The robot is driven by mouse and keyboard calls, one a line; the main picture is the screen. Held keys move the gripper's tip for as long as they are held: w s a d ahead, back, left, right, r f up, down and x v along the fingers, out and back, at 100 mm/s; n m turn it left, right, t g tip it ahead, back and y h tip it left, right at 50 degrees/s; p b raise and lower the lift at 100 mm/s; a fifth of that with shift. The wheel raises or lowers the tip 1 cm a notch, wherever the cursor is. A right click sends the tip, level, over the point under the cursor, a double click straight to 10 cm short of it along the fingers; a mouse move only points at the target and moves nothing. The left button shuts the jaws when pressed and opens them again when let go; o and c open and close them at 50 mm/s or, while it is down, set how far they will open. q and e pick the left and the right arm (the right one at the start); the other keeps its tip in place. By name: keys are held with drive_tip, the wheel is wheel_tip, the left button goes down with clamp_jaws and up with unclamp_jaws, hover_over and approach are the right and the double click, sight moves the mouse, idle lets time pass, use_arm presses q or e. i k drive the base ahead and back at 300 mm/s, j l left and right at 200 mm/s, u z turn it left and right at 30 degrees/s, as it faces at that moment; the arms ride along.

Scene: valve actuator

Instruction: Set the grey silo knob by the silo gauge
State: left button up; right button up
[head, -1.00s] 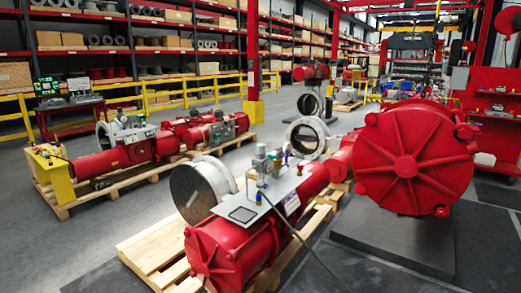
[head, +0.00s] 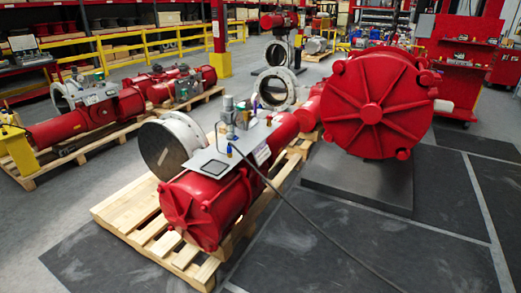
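I cannot make out the grey silo knob or the silo gauge for certain. A red valve actuator (head: 192,207) lies on a wooden pallet (head: 128,218) in the middle of the head view. A grey plate (head: 203,163) on its top carries a dark square and small grey fittings (head: 229,110), too small to read as a knob or gauge. A dark cable runs from there to the lower right. A large red round actuator (head: 372,105) stands to the right on a dark block. Neither of my grippers shows.
Another red actuator (head: 60,129) lies on a pallet at the left, near a yellow box (head: 18,150). Yellow railings (head: 135,49) and shelves line the back. A red tool stand (head: 465,65) is at the back right. Dark floor mats (head: 447,190) at front right are mostly clear.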

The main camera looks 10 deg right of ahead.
sight(228, 100)
drive_tip(key=i+l+u, duration=0.3)
drive_tip(key=i+l, duration=1.15)
